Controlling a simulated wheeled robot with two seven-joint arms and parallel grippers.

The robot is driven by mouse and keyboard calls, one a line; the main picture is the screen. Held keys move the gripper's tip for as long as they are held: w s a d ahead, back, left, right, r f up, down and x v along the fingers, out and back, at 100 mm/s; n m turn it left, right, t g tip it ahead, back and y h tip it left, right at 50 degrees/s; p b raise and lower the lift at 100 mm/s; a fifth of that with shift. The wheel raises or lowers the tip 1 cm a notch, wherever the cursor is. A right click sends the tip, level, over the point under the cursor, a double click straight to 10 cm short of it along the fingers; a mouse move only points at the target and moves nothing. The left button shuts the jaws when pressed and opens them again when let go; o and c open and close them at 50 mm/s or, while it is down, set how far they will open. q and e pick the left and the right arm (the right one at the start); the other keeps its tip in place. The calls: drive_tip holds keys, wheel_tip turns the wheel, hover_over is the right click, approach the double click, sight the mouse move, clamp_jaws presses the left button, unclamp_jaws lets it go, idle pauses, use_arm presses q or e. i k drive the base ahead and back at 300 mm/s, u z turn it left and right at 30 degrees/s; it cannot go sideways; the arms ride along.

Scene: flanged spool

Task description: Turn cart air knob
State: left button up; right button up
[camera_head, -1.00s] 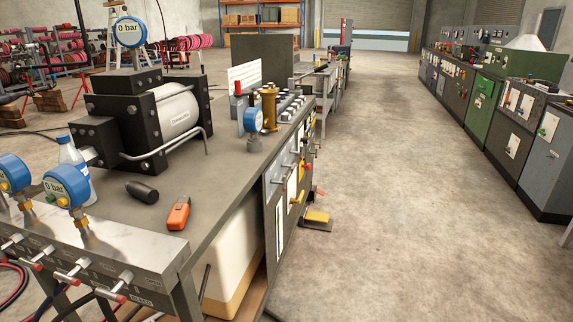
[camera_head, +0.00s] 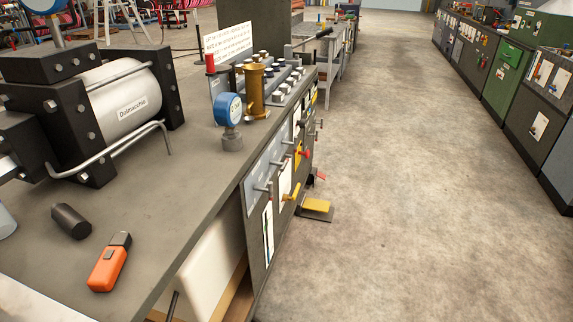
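A control panel (camera_head: 268,185) covers the front side of the grey cart bench (camera_head: 188,185). It carries metal lever handles, a yellow handle (camera_head: 292,193) and a red knob (camera_head: 304,152). I cannot tell which of these is the cart air knob. A blue gauge (camera_head: 229,110) stands on the bench top above the panel. Neither of my grippers shows in the head view.
A black-and-silver cylinder unit (camera_head: 120,98), a black cylinder (camera_head: 71,221) and an orange device (camera_head: 109,262) are on the bench. A yellow pedal (camera_head: 316,206) is on the floor by the panel. The aisle floor (camera_head: 410,190) is clear.

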sight(302, 124)
drive_tip(key=z, duration=1)
drive_tip(key=k, duration=1.3)
drive_tip(key=z, duration=0.8)
drive_tip(key=i, duration=1.9)
drive_tip(key=u, duration=0.95)
drive_tip(key=i, duration=1.9)
drive_tip(key=u, duration=1.25)
